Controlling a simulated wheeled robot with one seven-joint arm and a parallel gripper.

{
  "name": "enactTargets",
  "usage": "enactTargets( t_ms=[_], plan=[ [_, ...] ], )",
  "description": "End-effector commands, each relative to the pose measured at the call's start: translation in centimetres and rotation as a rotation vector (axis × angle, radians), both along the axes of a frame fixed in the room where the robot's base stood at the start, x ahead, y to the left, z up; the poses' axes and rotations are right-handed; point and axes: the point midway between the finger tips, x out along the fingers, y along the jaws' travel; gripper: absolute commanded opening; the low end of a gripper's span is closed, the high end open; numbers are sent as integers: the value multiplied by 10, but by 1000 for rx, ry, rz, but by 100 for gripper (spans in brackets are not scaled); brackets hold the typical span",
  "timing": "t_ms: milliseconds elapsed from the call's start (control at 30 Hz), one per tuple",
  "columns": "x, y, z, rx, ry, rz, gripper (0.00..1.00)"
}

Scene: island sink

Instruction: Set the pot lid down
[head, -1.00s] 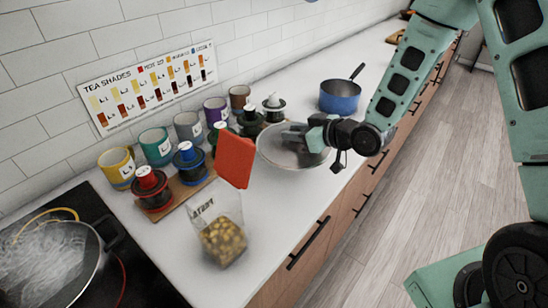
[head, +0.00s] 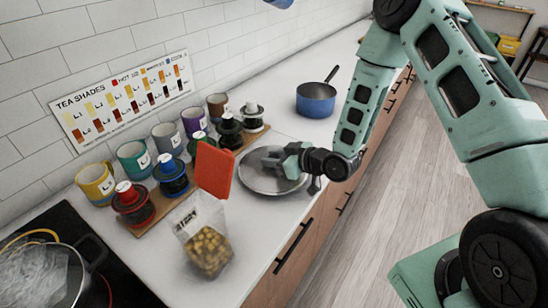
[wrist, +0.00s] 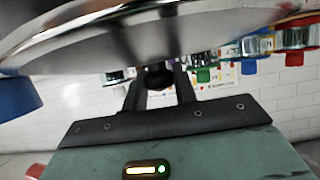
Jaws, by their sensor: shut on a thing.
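In the wrist view the lid (wrist: 130,40) fills the top, and my gripper's fingers (wrist: 160,85) close around the dark knob. I cannot tell whether the lid's rim touches the counter. An open pot (head: 50,275) with a clear, shiny content stands on the black cooktop at lower left.
A blue saucepan (head: 316,98) stands behind the lid. Several mugs and coloured drippers line a wooden board (head: 160,225) by the wall. Counter beyond the saucepan is clear.

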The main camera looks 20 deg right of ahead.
Motion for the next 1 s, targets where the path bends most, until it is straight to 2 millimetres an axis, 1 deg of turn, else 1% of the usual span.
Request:
enactTargets(
  t_ms=[400,500,533,600,867,1000],
  plan=[
    [0,0,-12,1,-1,0,0],
    [0,0,-11,1,-1,0,0],
    [0,0,-12,-1,1,0,33],
    [0,0,-12,-1,1,0,50],
    [0,0,-11,-1,1,0,50],
    [0,0,-4,0,0,0,50]
  ],
)
